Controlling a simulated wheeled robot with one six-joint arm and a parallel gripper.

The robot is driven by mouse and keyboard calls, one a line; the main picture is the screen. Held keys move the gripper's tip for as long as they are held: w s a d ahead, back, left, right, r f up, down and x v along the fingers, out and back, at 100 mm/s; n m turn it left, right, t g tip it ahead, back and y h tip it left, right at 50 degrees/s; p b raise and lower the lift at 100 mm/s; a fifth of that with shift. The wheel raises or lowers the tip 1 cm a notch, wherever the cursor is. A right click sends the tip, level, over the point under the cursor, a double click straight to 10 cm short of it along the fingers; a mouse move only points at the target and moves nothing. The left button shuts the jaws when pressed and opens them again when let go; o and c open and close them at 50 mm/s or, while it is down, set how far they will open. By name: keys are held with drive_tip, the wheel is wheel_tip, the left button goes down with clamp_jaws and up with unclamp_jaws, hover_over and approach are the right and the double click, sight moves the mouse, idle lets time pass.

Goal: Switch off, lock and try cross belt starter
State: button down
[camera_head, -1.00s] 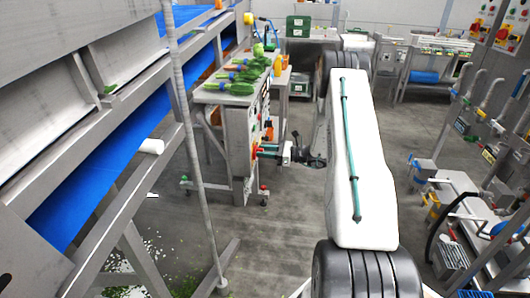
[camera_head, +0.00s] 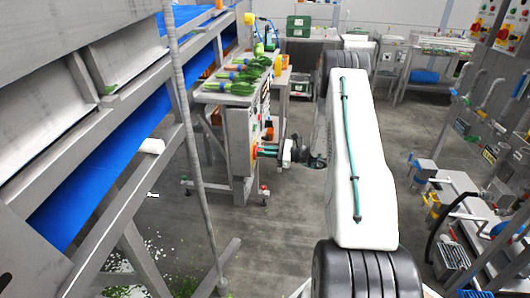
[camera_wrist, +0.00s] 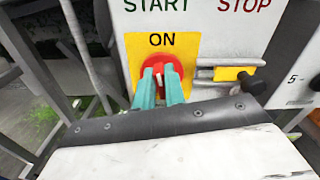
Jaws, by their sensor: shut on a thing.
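The starter panel (camera_wrist: 205,30) fills the top of the wrist view, with START and STOP lettering. On it is a yellow plate (camera_wrist: 133,48) marked ON, carrying a red rotary switch (camera_wrist: 158,66). The switch's pale mark points up, roughly toward ON. My gripper (camera_wrist: 160,86) has its two teal fingers shut on the red switch, one on each side. In the head view my gripper (camera_head: 266,152) reaches the panel's side from the right. A yellow tag (camera_wrist: 228,74) and a black knob (camera_wrist: 256,82) sit on metal bars right of the switch.
Green vegetables (camera_head: 238,88) lie on the bench above the panel. A blue conveyor belt (camera_head: 105,170) slopes along the left. A pipe rack (camera_head: 470,190) stands at the right. The floor (camera_head: 290,225) between is mostly clear.

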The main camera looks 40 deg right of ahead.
drive_tip(key=shift+s+a+f+n, duration=0.1)
drive_tip(key=shift+f+n, duration=0.1)
drive_tip(key=shift+n, duration=2.35)
drive_tip(key=shift+s+a+f+n, duration=0.1)
drive_tip(key=shift+f+n, duration=0.05)
drive_tip(key=shift+n, duration=2.45)
drive_tip(key=shift+s+a+f+n, duration=0.1)
drive_tip(key=shift+f+n, duration=0.1)
drive_tip(key=shift+n, duration=2.35)
drive_tip(key=c, duration=1.5)
unclamp_jaws()
drive_tip(key=v, duration=0.8)
